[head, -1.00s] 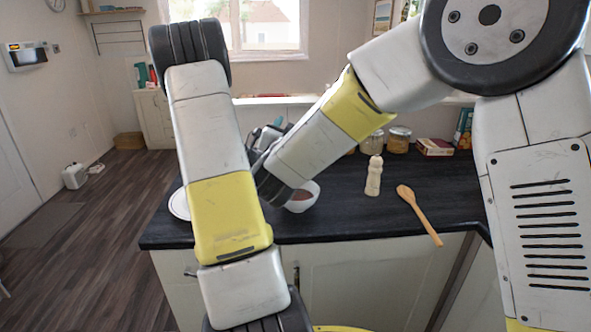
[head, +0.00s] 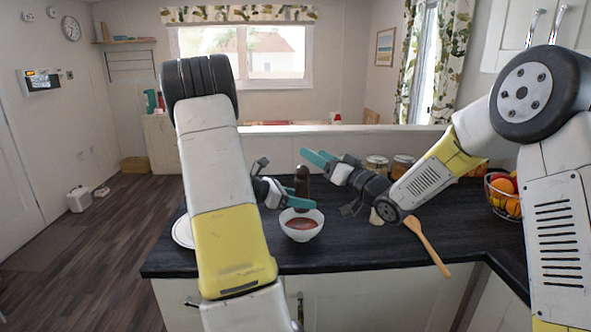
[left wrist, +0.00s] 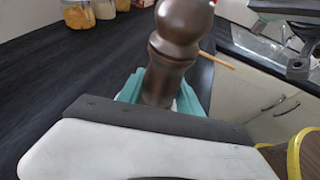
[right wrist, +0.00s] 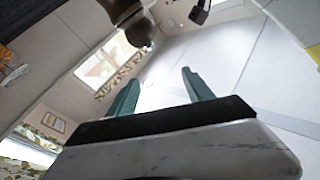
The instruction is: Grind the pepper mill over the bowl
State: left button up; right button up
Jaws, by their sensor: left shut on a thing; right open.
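The dark brown pepper mill (head: 302,180) stands upright above the far side of the white bowl (head: 301,234), which holds something red. My left gripper (head: 287,197) is shut on the mill's lower part; its teal fingers also show around the mill (left wrist: 175,45) in the left wrist view. My right gripper (head: 331,165) is to the right of the mill near its top, open and empty, with its fingers towards it. In the right wrist view the mill (right wrist: 135,24) is beyond the spread fingers (right wrist: 160,88), apart from them.
A wooden spoon (head: 427,242) lies on the dark worktop (head: 350,255) to the right. A pale shaker (head: 376,216) is mostly hidden behind my right arm. A white plate (head: 181,232) is at left, jars (head: 402,165) are at the back and a fruit basket (head: 503,196) is at right.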

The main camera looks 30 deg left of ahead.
aim_at(302, 172)
jog(key=d+f+n+g, duration=0.2)
jog(key=d+f+g, duration=0.1)
jog(key=d+f, duration=0.15)
jog(key=w+a+f+h, duration=0.1)
jog(key=a, duration=1.1)
jog(key=shift+w+g, duration=0.3)
jog(key=shift+g, duration=0.1)
jog(key=shift+a, duration=0.1)
grip_shut()
jog(key=shift+r+m+t, duration=0.1)
jog(key=shift+m+t, duration=0.4)
